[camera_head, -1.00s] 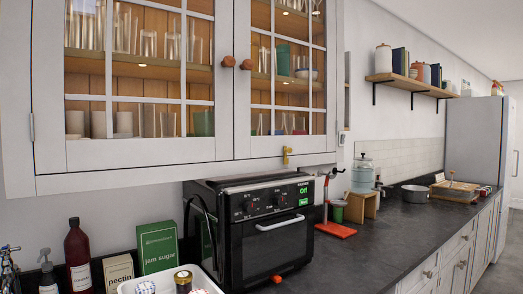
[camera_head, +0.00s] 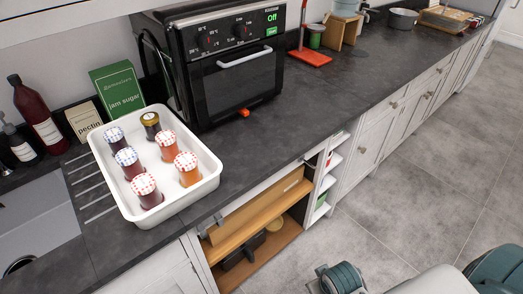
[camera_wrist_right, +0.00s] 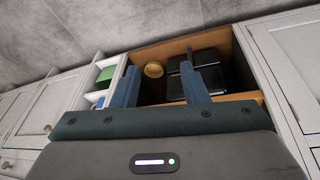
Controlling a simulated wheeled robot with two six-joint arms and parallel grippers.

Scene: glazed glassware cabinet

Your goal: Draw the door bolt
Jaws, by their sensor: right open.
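The glazed cabinet's underside (camera_head: 60,8) shows only as a pale strip at the top left of the head view. Its doors and brass bolt are out of view now. My right gripper (camera_wrist_right: 159,75) is open, with its two blue fingers apart and nothing between them. In the wrist view it faces the open base cupboard (camera_wrist_right: 145,52) below the counter. Part of my right arm shows at the bottom right of the head view. My left gripper is in neither current view.
A white tray (camera_head: 207,188) of jars stands on the dark counter (camera_head: 330,95), beside a black oven (camera_head: 240,75). A jam sugar box (camera_head: 118,90) and a pectin box (camera_head: 84,119) stand behind. The open cupboard holds black cookware (camera_head: 242,256). The floor (camera_head: 420,190) at right is clear.

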